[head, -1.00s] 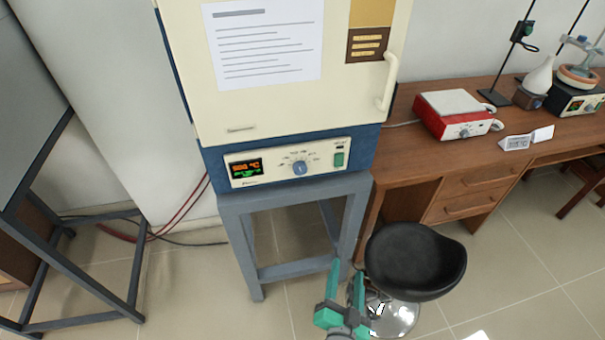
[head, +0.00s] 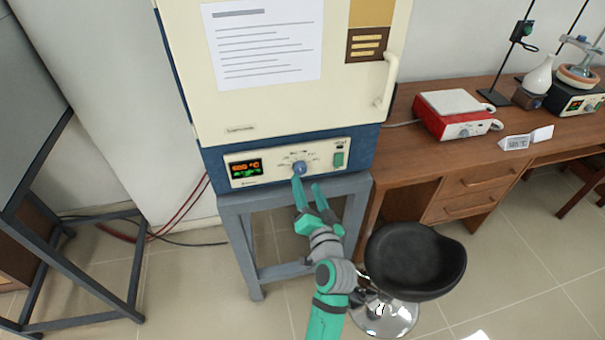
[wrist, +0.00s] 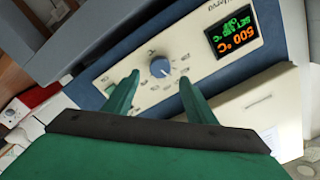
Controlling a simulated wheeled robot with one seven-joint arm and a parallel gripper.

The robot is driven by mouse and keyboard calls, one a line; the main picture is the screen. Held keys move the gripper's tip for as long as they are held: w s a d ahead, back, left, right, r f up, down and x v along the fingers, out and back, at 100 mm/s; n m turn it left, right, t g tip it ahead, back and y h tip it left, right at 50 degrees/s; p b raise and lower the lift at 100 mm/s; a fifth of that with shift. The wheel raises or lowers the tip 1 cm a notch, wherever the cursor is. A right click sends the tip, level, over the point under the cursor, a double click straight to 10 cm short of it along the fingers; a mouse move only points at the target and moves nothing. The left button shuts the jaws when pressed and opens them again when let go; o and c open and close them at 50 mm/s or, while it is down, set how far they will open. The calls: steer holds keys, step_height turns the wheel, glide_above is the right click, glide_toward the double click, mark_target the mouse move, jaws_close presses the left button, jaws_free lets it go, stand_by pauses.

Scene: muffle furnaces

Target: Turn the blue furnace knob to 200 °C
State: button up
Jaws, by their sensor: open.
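The furnace (head: 270,70) is cream with a dark blue base and stands on a grey metal frame. Its blue knob (head: 299,168) is on the cream control panel (head: 325,160), between a display and a green switch. In the wrist view the blue knob (wrist: 160,67) lies ahead, between the two fingertips and a little beyond them. The display (wrist: 232,32) shows an orange 500 °C with green text that is hard to read. My gripper (head: 306,182) is open and empty, just below and in front of the knob, and appears apart from it.
The furnace door handle (head: 387,80) sticks out above the panel. A black stool (head: 415,258) stands close to the right of my arm. A wooden desk (head: 465,185) at the right carries a red hot plate (head: 457,115). A dark metal frame (head: 75,265) stands at the left.

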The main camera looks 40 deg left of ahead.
mark_target(301, 171)
steer(key=x, duration=0.6)
steer(key=c, duration=1)
